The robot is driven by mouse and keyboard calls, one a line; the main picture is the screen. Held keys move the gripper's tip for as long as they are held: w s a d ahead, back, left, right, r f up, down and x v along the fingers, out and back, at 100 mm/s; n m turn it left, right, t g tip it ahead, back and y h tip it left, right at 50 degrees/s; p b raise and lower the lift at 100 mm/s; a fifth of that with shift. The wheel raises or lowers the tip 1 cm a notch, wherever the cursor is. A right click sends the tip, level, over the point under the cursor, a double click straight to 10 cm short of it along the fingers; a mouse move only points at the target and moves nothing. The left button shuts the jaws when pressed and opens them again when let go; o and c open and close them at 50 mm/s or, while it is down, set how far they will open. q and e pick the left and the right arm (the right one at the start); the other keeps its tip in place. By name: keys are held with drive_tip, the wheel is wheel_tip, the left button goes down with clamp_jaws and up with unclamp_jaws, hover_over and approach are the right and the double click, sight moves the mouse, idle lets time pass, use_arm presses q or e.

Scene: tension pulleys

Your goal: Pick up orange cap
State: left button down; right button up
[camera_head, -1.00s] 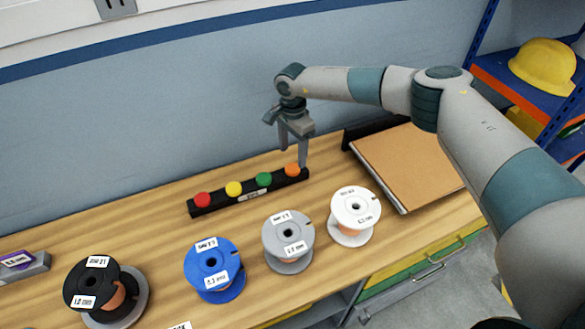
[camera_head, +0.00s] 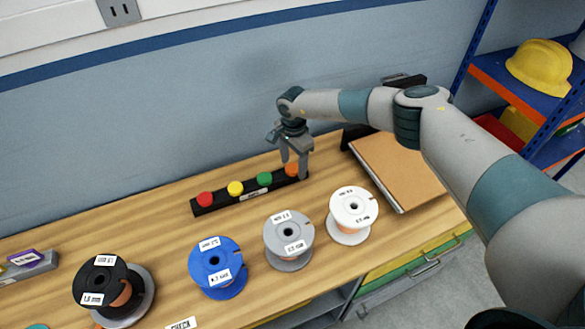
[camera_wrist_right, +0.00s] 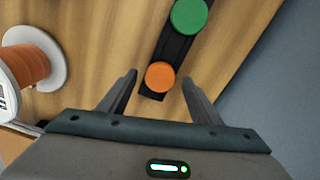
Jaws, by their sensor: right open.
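The orange cap (camera_head: 291,170) sits at the right end of a black rack (camera_head: 226,197) on the wooden bench. In the right wrist view the orange cap (camera_wrist_right: 160,76) lies between the two spread fingers, just beyond their tips. The right gripper also shows in the right wrist view (camera_wrist_right: 158,80). I cannot see a touch between the fingers and the cap. My left gripper is not in view.
A green cap (camera_head: 265,179), a yellow cap (camera_head: 235,188) and a red cap (camera_head: 205,199) share the rack. White (camera_head: 352,212), grey (camera_head: 287,243), blue (camera_head: 216,268) and black (camera_head: 108,287) spools stand in front. A brown board (camera_head: 400,165) lies to the right.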

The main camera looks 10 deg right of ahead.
sight(294, 167)
drive_tip(key=shift+c, duration=0.2)
drive_tip(key=c, duration=1.1)
drive_tip(key=shift+r, duration=0.15)
drive_tip(key=shift+r+b, duration=0.45)
drive_tip(key=shift+r, duration=0.05)
wheel_tip(294, 167, up, 2)
drive_tip(key=shift+w+r+b, duration=0.1)
drive_tip(key=shift+b, duration=0.65)
drive_tip(key=shift+s+d+r+b, duration=1.05)
drive_tip(key=shift+s+d+r, duration=0.85)
drive_tip(key=shift+s+d, duration=0.2)
drive_tip(key=shift+s+d+r+b, duration=1.05)
drive_tip(key=shift+s+d+r, duration=0.85)
drive_tip(key=shift+s+d, duration=0.2)
